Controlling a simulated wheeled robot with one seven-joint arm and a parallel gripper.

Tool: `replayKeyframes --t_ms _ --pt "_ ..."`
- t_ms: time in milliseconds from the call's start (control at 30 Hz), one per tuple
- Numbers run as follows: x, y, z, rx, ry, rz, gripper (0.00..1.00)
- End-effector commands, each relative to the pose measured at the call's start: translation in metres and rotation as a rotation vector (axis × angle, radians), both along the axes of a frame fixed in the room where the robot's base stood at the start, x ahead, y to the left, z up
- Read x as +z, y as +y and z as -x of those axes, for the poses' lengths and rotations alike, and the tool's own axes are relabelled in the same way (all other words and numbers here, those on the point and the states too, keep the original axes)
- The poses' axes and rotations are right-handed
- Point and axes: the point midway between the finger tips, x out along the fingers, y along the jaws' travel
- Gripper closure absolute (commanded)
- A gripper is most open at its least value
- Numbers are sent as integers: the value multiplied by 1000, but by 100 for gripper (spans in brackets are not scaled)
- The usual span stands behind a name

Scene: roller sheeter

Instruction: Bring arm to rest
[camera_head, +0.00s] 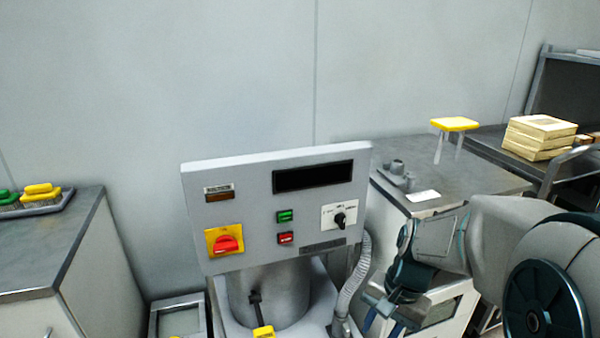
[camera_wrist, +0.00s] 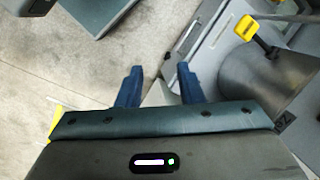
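My gripper (camera_head: 385,322) shows at the lower right of the head view, at the end of my bent arm, just right of the machine's grey hose. In the wrist view its two blue fingers (camera_wrist: 158,88) stand apart with nothing between them. Past the fingertips lie the grey floor and part of the machine's base. The control panel (camera_head: 305,213) of the machine stands upright in the middle of the head view, with a red and yellow switch, green and red buttons and a black knob. My gripper is apart from the panel.
A ribbed hose (camera_head: 354,283) hangs at the panel's right side. A yellow-ended lever (camera_head: 263,331) juts from the steel drum, also in the wrist view (camera_wrist: 246,28). A counter with brushes (camera_head: 40,190) stands left. A steel table (camera_head: 470,172) with a yellow stand (camera_head: 454,124) is behind my arm.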

Motion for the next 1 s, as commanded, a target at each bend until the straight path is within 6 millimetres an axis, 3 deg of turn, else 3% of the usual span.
replayKeyframes --t_ms 33,100,300,400,567,1000 --pt "29 3 9 67 -46 31 66" --pt "52 4 20 161 -103 75 66" --pt "104 6 50 400 -244 188 66" --pt "120 5 60 483 -293 230 66" --pt "130 4 68 555 -333 265 66" --pt "130 4 69 565 -338 270 66"
